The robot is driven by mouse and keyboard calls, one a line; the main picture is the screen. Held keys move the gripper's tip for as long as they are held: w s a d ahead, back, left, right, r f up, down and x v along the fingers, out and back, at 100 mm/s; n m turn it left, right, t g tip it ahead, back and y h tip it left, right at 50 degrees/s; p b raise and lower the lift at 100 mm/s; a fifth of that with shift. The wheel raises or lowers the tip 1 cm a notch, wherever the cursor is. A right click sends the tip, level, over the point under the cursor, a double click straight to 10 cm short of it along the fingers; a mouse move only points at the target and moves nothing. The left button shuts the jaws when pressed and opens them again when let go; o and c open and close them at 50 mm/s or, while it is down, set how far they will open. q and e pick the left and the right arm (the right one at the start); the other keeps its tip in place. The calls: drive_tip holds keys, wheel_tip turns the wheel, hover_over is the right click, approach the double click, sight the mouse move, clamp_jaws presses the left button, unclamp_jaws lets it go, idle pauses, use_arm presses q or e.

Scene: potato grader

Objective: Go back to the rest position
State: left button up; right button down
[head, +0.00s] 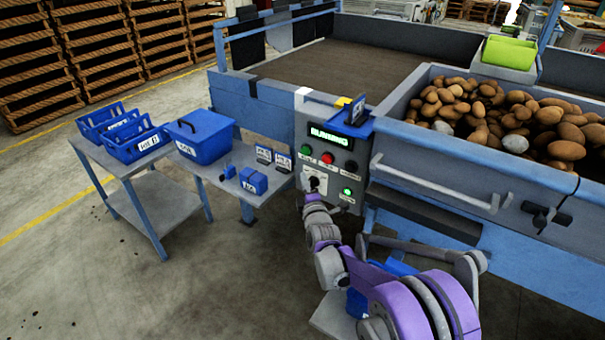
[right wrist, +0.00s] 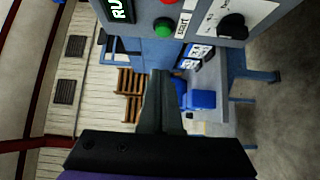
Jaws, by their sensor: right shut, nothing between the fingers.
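My right arm reaches in from the bottom right of the head view. My right gripper (head: 313,186) is small there, in front of the lower part of the control panel (head: 341,170). In the right wrist view the right gripper's fingers (right wrist: 161,78) are together and empty, below the panel's edge in the picture. The panel's green display (head: 328,137) reads RUNNING. A red button (head: 327,158), a green button (head: 305,150) and a lit green button (head: 347,191) are on it. A black knob (right wrist: 232,26) shows in the right wrist view. My left gripper is not in view.
Potatoes (head: 500,108) fill the bin at the right. A side table (head: 236,184) at the left of the panel holds a blue lidded box (head: 198,140) and small blue blocks. Blue crates (head: 135,140) stand farther left. Floor at the lower left is clear.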

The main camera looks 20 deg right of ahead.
drive_tip(key=shift+s, duration=0.1)
idle(0.4)
drive_tip(key=s+a+f+m+g+y, duration=0.1)
drive_tip(key=s+a+f+m+g, duration=0.3)
drive_tip(key=s, duration=1.2)
drive_tip(key=s+f+m+g, duration=0.2)
drive_tip(key=s+m+g, duration=0.4)
drive_tip(key=s, duration=0.9)
drive_tip(key=s+a+f+m+g+y, duration=0.1)
drive_tip(key=s+a+f+m+g, duration=0.2)
drive_tip(key=s+m, duration=0.85)
use_arm(q)
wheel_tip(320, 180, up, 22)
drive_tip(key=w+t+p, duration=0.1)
drive_tip(key=p, duration=1.8)
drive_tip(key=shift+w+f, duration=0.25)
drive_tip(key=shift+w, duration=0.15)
use_arm(e)
wheel_tip(320, 180, up, 22)
drive_tip(key=s+d+n, duration=0.1)
drive_tip(key=s+n, duration=0.1)
drive_tip(key=n, duration=0.2)
drive_tip(key=shift+f+n, duration=0.25)
drive_tip(key=shift+n, duration=0.1)
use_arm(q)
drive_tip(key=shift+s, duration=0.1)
